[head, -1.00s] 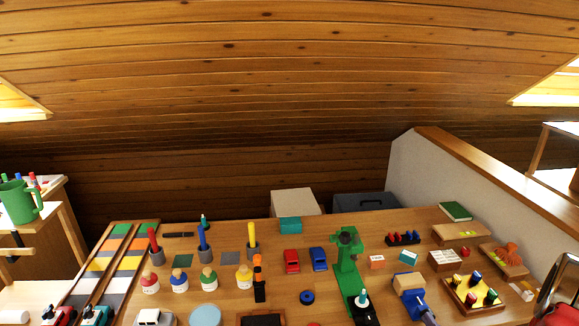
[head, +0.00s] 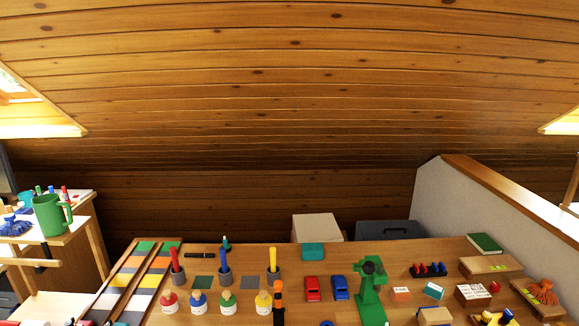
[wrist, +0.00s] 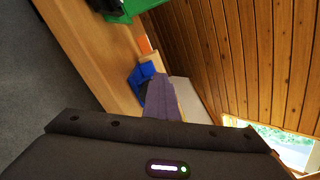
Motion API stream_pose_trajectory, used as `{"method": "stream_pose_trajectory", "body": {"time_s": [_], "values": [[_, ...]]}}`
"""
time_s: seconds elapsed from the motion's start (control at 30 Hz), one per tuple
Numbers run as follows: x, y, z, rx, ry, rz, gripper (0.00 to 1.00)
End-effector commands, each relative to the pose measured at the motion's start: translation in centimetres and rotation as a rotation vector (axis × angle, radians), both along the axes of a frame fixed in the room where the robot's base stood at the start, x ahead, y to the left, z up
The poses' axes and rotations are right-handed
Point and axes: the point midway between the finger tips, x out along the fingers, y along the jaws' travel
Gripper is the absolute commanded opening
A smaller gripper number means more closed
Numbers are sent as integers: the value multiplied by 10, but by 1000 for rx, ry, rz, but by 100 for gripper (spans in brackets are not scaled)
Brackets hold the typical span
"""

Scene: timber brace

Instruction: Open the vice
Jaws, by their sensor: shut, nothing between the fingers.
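The blue vice (wrist: 142,76) shows in the wrist view at the bench edge, with a pale wood block (wrist: 151,58) beside or on it; I cannot tell which. My gripper (wrist: 160,82) is shut and empty. In the wrist view its grey fingers overlap the vice and hide part of it; I cannot tell whether they touch.
A green drill press (head: 370,290) stands left of the wood block and also shows in the wrist view (wrist: 124,9). Small boxes (head: 401,293), toy cars (head: 312,288) and glue bottles (head: 198,301) crowd the bench. A white partition (head: 440,205) stands at the right.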

Motion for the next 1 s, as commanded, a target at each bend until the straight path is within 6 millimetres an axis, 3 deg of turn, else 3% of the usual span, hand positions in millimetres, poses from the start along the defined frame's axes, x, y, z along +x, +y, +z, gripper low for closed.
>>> {"method": "stream_pose_trajectory", "body": {"time_s": [1.0], "values": [[-1,11,-18,1,3,-2,0]]}}
